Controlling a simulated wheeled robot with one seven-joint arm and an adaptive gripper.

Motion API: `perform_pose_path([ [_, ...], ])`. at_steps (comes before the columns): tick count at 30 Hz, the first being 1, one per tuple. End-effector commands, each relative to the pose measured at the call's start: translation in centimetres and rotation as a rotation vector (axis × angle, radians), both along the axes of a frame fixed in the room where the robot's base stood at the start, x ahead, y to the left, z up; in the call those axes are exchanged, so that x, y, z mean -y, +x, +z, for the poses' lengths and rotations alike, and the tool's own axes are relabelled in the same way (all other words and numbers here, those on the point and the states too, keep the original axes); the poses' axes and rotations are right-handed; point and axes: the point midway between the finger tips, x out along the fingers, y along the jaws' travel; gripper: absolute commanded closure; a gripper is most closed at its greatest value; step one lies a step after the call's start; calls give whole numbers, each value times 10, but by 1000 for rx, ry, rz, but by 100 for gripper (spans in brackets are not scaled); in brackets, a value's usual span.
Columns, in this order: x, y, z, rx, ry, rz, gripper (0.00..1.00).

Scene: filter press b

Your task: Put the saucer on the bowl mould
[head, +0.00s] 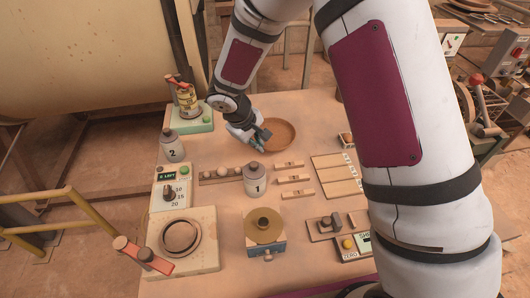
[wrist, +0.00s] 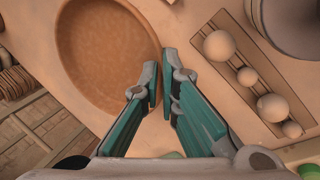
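A round, shallow brown dish (head: 281,133), which I take to be the saucer, is at the far middle of the table. It fills the upper left of the wrist view (wrist: 98,45). My gripper (head: 264,134) is at the dish's left edge in the head view. In the wrist view its fingertips (wrist: 160,72) are close together at the dish's right rim, with a narrow gap between them. I cannot tell whether they pinch the rim. A cream block with a round ring (head: 180,237) stands at the front left; I cannot tell whether it is the bowl mould.
A wooden rack with round balls (head: 222,174) and grey jar 1 (head: 255,180) stand in the middle. Jar 2 (head: 172,146) is at the left. A gold disc on a blue base (head: 264,226) is at the front. Wooden strips (head: 293,179) lie at the right.

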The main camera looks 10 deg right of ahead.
Motion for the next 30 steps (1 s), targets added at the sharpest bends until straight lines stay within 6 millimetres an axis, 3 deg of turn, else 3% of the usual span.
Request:
perform_pose_path([
  [12, 0, 0, -45, 0, 0, -1, 100],
  [25, 0, 1, -51, 2, 0, -1, 100],
  [27, 0, 0, -50, 1, 0, -2, 87],
  [30, 0, 0, -50, 1, 0, -2, 87],
])
